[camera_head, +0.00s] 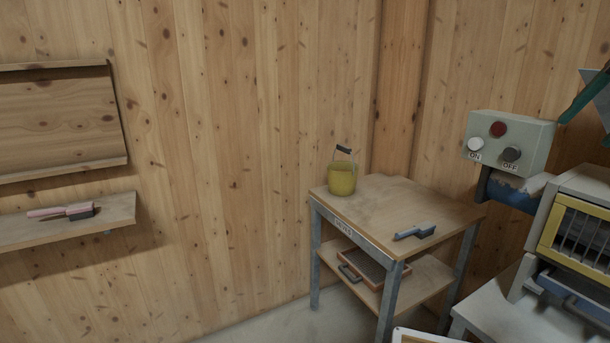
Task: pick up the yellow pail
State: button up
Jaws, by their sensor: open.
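The yellow pail (342,179) stands upright on the far left corner of a wooden-topped table (385,207) with grey metal legs. Its wire handle with a dark grip (345,150) is raised above the rim. The pail is close to the wooden wall behind it.
A blue-handled tool (415,231) lies on the table's front right. A tray (371,266) sits on the lower shelf. A control box (510,141) and a yellow-framed machine (580,232) stand right. A wall shelf (70,221) holds a pink-handled brush (62,212) at left.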

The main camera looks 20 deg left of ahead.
aim_at(342, 175)
jog(key=l+u, duration=0.15)
jog(key=u, duration=0.6)
jog(key=z, duration=1.6)
jog(key=u, duration=1.55)
jog(key=i+j+z, duration=0.15)
jog(key=z, duration=0.25)
jog(key=i+j+z, duration=0.1)
jog(key=z, duration=0.25)
jog(key=i+j+z, duration=0.15)
jog(key=j, duration=0.3)
jog(key=i+j+z, duration=0.1)
jog(key=j, duration=0.35)
jog(key=i+j+z, duration=0.15)
jog(key=j, duration=0.3)
jog(key=i+j+z, duration=0.15)
jog(key=j, duration=0.3)
